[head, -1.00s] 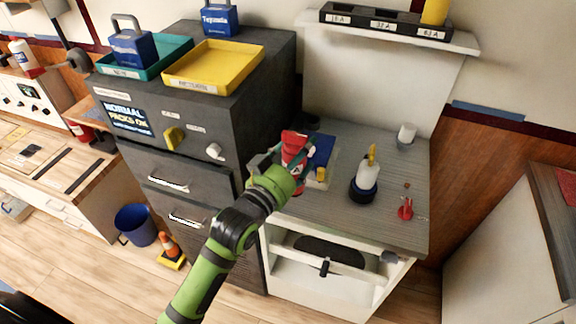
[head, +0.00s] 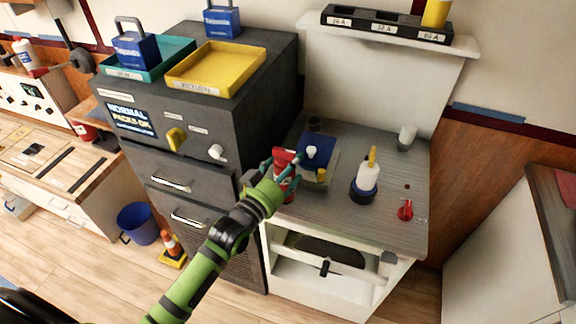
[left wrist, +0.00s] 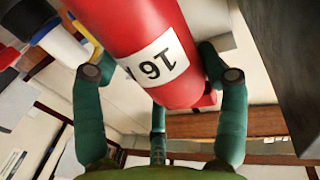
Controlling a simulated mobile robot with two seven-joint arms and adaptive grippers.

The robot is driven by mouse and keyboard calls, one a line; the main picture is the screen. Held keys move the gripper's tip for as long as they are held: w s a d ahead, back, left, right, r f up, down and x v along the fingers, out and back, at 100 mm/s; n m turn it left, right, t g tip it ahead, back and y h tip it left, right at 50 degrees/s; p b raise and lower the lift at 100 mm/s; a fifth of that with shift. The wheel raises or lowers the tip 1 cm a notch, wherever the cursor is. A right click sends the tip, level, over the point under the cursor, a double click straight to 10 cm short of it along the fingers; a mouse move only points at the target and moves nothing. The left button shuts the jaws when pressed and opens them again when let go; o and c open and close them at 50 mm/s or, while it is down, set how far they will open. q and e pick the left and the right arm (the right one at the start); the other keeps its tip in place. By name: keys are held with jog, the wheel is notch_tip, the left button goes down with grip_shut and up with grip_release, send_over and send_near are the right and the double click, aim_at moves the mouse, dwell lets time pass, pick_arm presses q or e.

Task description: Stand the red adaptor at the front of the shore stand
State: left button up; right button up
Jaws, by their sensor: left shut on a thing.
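The red adaptor (head: 283,157) is held in my left gripper (head: 281,169), over the front left part of the grey-topped white stand (head: 350,225), which I take as the shore stand. In the left wrist view the adaptor (left wrist: 125,25) is a red cylinder with a white label reading 16. The green fingers (left wrist: 160,80) close around it from several sides. I cannot tell whether its lower end touches the top. My right gripper is not in view.
A blue unit (head: 318,149) stands right behind the adaptor. A dark cabinet (head: 225,130) rises close on the left. The right front top is mostly clear.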

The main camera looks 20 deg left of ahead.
pick_arm(q)
jog(key=o, duration=1.7)
jog(key=shift+r, duration=0.2)
jog(key=b+v, duration=0.2)
jog(key=v, duration=1)
jog(key=shift+a+f, duration=0.1)
jog(key=shift+f, duration=0.15)
